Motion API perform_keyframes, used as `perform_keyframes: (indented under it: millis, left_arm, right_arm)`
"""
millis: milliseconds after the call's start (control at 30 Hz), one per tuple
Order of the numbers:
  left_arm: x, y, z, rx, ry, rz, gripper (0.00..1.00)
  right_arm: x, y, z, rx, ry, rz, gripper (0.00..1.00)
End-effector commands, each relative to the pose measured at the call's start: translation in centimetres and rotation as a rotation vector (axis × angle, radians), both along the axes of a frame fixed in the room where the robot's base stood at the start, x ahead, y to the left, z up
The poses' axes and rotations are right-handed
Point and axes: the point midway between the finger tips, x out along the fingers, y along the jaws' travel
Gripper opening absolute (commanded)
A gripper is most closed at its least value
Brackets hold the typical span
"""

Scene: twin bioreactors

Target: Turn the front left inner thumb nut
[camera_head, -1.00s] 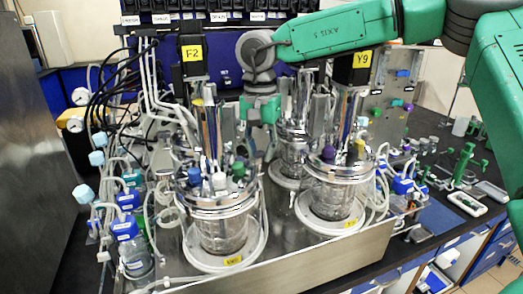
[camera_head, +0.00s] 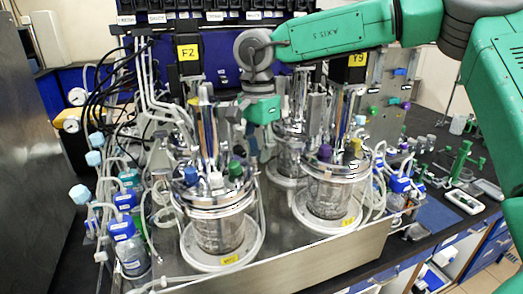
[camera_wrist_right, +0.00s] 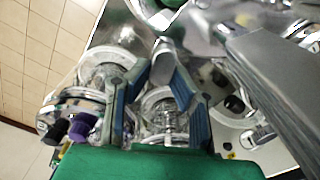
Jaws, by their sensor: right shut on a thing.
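My right gripper (camera_head: 254,148) reaches down from its green wrist between the glass vessels, behind and right of the front left vessel (camera_head: 220,232). In the right wrist view its blue-grey fingers (camera_wrist_right: 152,70) are closed in on a small thing. I take that to be the thumb nut, but it is hidden between the fingertips and cannot be made out. The front left vessel's metal lid (camera_head: 212,193) carries a green cap (camera_head: 237,168) and a blue cap (camera_head: 191,174). My left gripper is not in view.
The front right vessel (camera_head: 330,200) stands close by with a purple cap (camera_head: 325,152). A back vessel (camera_head: 288,160) is behind my gripper. Tubes and blue-capped bottles (camera_head: 128,243) crowd the left. A metal tray edge (camera_head: 300,258) runs along the front.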

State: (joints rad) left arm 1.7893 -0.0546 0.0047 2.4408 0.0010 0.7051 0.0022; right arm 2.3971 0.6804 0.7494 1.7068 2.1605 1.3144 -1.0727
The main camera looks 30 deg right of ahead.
Motion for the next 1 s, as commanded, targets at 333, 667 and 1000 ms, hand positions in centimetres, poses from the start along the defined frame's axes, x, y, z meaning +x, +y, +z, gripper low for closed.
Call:
perform_keyframes:
  millis: [333,667,1000]
  left_arm:
    - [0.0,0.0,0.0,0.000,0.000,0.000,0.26]
    - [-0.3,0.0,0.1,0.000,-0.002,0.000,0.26]
    - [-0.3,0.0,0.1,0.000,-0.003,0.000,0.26]
  right_arm:
    - [0.1,0.4,0.3,0.006,-0.007,0.004,0.38]
    - [0.2,-0.5,0.2,0.009,-0.004,0.001,0.38]
    - [0.3,-0.2,5.8,0.007,-0.008,0.003,0.38]
